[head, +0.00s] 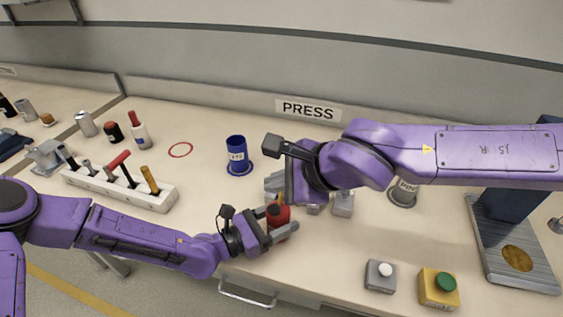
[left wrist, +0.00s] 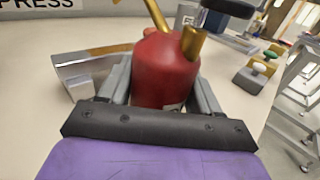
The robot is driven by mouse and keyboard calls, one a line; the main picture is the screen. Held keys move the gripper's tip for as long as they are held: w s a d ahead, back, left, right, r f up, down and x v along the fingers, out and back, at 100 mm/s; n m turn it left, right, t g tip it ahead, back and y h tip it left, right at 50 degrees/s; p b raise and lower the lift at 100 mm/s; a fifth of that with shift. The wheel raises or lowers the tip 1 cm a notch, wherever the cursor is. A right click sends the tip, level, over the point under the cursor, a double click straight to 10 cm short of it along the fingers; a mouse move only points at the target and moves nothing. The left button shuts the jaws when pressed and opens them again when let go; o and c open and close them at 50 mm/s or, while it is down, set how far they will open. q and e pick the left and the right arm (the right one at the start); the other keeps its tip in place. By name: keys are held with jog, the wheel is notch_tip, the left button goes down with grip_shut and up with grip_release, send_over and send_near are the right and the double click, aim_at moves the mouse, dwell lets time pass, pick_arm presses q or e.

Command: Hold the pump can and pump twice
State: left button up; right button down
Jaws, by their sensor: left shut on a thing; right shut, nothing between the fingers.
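The red pump can (head: 278,219) stands near the table's front edge, below the PRESS sign. My left gripper (head: 282,232) is shut around its body. In the left wrist view the can (left wrist: 165,70) sits upright between the two fingers, with a brass spout and a brass neck carrying a dark round top (left wrist: 228,8). My right gripper (head: 277,188) is shut and empty, just above and beside the can's top.
A blue cup (head: 237,155) stands behind the grippers. A white tool rack (head: 120,187) is at left. A grey box with a white button (head: 380,275) and a yellow box with a green button (head: 438,287) sit at right front. A red ring (head: 181,150) marks clear table.

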dwell(0.4)
pick_arm(q)
jog(key=o, duration=1.2)
jog(key=shift+o, duration=0.2)
jog(key=shift+a, duration=0.1)
